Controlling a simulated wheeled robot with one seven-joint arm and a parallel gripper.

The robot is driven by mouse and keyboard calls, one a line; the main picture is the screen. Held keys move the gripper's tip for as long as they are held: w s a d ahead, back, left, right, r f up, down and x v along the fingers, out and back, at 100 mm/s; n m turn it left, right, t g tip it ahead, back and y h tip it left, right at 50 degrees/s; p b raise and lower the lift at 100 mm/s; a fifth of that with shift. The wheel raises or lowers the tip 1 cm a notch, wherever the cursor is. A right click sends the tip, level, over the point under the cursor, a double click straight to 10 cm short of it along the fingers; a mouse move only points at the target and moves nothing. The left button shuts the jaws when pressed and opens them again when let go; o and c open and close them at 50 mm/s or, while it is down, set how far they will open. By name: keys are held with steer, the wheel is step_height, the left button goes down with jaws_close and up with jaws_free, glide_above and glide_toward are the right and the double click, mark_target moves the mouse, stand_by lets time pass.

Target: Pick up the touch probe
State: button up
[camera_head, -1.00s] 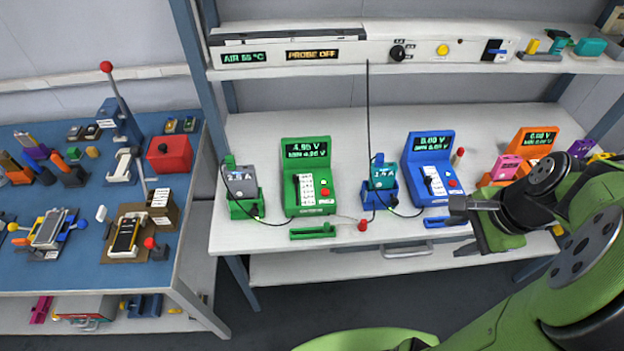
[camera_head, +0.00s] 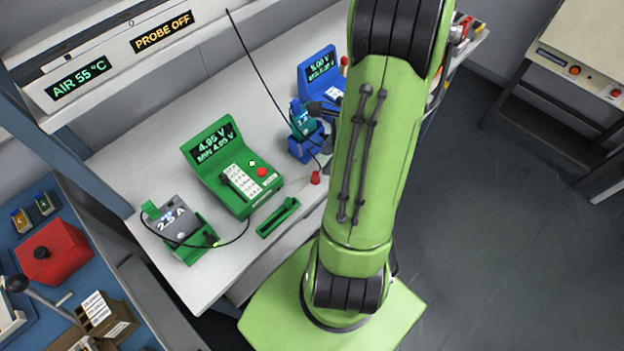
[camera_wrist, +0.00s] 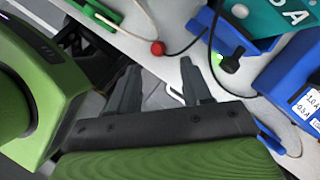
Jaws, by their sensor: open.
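A red ball (camera_head: 316,178), which appears to be the grip of the touch probe, lies near the front edge of the white bench. It also shows in the wrist view (camera_wrist: 157,48), with a thin pale cord or rod running up and left from it. In the wrist view my gripper (camera_wrist: 159,70) is open and empty. Its two dark fingers point toward the bench edge, and the red ball lies just beyond the gap between their tips, apart from both. In the head view my arm hides part of the bench; my gripper is not clearly seen there.
A teal cell in a blue holder (camera_wrist: 240,44) and a blue meter (camera_wrist: 283,82) stand to the right in the wrist view. A black cable loops between them. A green meter (camera_head: 228,170), a green slotted block (camera_head: 278,217) and a grey cell (camera_head: 176,220) are left in the head view.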

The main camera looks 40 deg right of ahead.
mark_target(318, 174)
steer(key=b+x, duration=0.2)
steer(key=x, duration=0.5)
steer(key=shift+a, duration=0.2)
steer(key=shift+s+r, duration=0.1)
steer(key=shift+r, duration=0.05)
jaws_close()
